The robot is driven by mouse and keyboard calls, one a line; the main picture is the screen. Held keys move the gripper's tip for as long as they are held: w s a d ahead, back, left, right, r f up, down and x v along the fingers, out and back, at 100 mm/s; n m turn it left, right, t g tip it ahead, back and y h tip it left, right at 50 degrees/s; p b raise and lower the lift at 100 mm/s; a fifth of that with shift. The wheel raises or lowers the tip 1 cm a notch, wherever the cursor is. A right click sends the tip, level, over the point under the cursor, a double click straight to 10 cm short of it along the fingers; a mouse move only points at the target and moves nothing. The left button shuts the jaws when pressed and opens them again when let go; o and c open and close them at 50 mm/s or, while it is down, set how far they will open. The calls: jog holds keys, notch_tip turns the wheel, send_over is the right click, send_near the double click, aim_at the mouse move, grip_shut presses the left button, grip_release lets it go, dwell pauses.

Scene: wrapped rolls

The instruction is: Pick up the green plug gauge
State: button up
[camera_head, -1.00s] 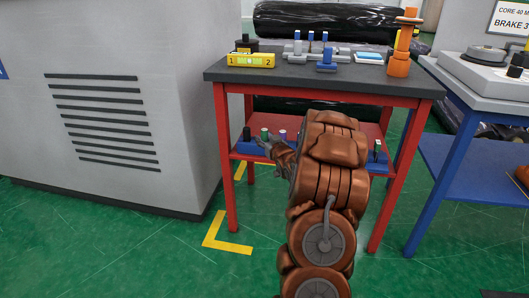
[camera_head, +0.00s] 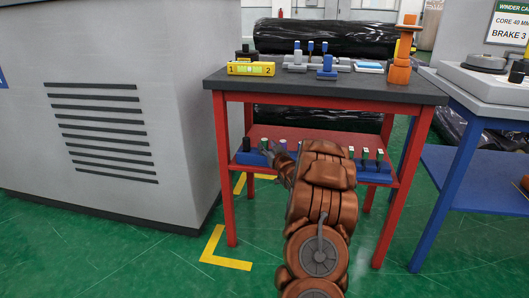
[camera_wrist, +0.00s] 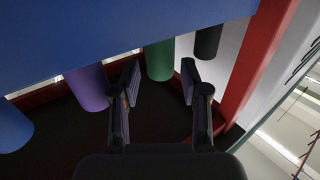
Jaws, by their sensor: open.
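The green plug gauge (camera_wrist: 158,60) shows in the wrist view as a green cylinder against the blue rack (camera_wrist: 60,45), between and beyond my fingertips. My gripper (camera_wrist: 158,85) is open and empty, with one dark finger on each side of the green cylinder's line. I cannot tell whether either finger touches it. In the head view the green gauge (camera_head: 264,144) stands near the left end of the rack (camera_head: 250,158) on the red lower shelf. My gripper (camera_head: 272,155) is at the rack there, partly hidden by my arm.
A purple gauge (camera_wrist: 88,87) and a black gauge (camera_wrist: 207,42) flank the green one. A blue cylinder (camera_wrist: 12,125) is further left. More gauges (camera_head: 365,156) stand at the rack's right. The dark tabletop (camera_head: 310,82) is above; a red table leg (camera_wrist: 255,60) is close.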

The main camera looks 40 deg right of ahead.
jog(key=shift+x, duration=1.1)
jog(key=shift+c, duration=0.2)
jog(key=c, duration=0.8)
jog(key=shift+r, duration=0.1)
